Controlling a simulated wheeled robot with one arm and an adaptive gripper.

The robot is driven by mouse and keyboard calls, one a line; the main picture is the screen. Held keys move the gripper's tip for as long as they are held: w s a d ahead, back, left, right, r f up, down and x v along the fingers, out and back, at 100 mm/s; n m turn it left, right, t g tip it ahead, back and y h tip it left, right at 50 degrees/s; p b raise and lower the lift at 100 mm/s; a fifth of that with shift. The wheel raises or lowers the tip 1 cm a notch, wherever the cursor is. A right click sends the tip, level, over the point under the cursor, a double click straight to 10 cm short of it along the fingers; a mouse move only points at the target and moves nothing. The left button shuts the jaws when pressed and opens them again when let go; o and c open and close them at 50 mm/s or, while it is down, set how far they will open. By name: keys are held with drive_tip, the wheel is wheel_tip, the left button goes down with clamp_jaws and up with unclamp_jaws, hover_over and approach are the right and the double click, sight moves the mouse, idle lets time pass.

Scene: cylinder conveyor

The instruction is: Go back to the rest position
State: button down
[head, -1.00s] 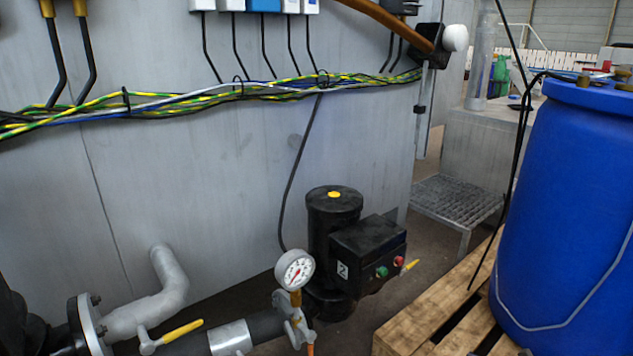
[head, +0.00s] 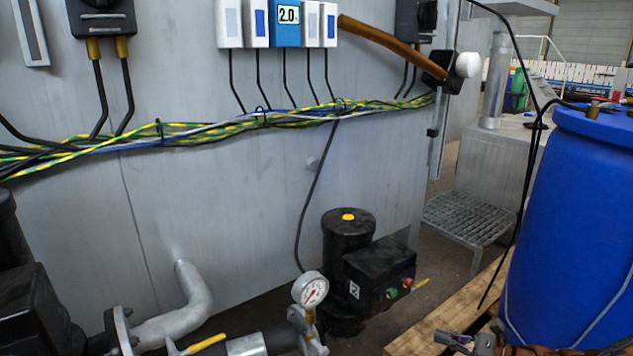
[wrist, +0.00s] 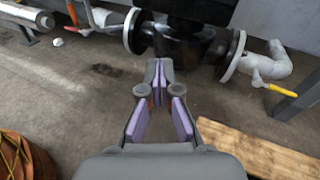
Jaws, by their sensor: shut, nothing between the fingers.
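My gripper (wrist: 158,78) shows in the wrist view with its purple-padded fingers together at the tips and nothing between them. It is above the bare concrete floor (wrist: 75,85), pointing toward the black pump body and pipe flanges (wrist: 185,40). I cannot tell its height. No object is in my grasp.
The head view shows a grey wall with cables (head: 220,128), a black pump (head: 349,240), a gauge (head: 310,289), a pipe (head: 192,300), a blue drum (head: 570,220) and a metal step (head: 465,215). A wooden pallet (wrist: 245,145) lies right of my gripper, a brownish round object (wrist: 22,155) left.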

drive_tip(key=s+a+r+n+g+p, duration=0.55)
drive_tip(key=a+r, duration=0.45)
drive_tip(key=r, duration=0.3)
drive_tip(key=s+a+r+n+g+p, duration=0.4)
drive_tip(key=a+r+n+p, duration=0.15)
drive_tip(key=a+r, duration=0.55)
drive_tip(key=s+a+r+n+g+h+p, duration=0.25)
drive_tip(key=s+r+n+h+p, duration=0.75)
drive_tip(key=s+r, duration=0.6)
drive_tip(key=s+d+r+n+h+p, duration=0.1)
drive_tip(key=s+d+r+h+p, duration=0.1)
drive_tip(key=s+d+p, duration=0.3)
drive_tip(key=s+d+r+n+t+h+p, duration=0.1)
drive_tip(key=s+d+r+h+p, duration=0.1)
drive_tip(key=s+d+r+p, duration=0.2)
drive_tip(key=shift+s+d+r+p, duration=0.45)
drive_tip(key=shift+s+r, duration=0.3)
drive_tip(key=shift+s, duration=0.8)
